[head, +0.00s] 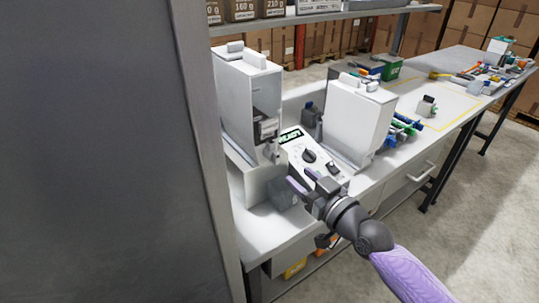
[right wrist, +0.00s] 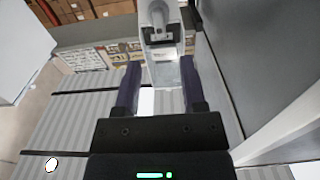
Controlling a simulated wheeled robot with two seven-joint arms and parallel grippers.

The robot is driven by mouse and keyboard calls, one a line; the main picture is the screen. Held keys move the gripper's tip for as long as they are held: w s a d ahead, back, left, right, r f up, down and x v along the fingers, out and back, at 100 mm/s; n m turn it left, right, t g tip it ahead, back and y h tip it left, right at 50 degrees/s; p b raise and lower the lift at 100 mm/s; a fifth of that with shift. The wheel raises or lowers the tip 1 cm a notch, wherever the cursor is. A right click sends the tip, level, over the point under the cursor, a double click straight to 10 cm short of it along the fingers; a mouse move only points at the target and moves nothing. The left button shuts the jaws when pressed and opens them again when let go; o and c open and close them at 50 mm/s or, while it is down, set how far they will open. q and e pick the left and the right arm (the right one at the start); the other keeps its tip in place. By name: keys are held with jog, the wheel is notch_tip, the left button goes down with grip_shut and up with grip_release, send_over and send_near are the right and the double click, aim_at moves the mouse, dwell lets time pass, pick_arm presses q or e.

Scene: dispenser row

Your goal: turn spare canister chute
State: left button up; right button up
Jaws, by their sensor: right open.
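A tall white dispenser (head: 245,100) stands at the left of the bench, with a dark window and a small grey spout (head: 270,152) low on its front. A second white dispenser (head: 358,118) stands to its right. A small grey canister with a dark top (head: 427,107) stands farther back; I cannot tell which part is the spare canister's chute. My right gripper (head: 293,186) is open, its purple fingers below and in front of the left dispenser. In the right wrist view, a pale body with a grey cylindrical spout (right wrist: 158,20) shows beyond and between the fingers (right wrist: 162,88). My left gripper is out of view.
A control panel (head: 310,163) with a lit display and a dark knob sits between the dispensers. A large grey panel (head: 100,150) fills the left side. A shelf with boxes (head: 240,10) hangs above. The yellow-outlined bench area (head: 455,100) is mostly clear.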

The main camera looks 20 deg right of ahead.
aim_at(278, 158)
jog(key=b+x, duration=0.1)
jog(key=x, duration=0.3)
jog(key=b+x, duration=0.1)
jog(key=x, duration=0.3)
jog(key=shift+w+f, duration=0.25)
jog(key=shift+w+a, duration=0.2)
jog(key=shift+w, duration=0.25)
jog(key=shift+c, duration=0.3)
grip_shut()
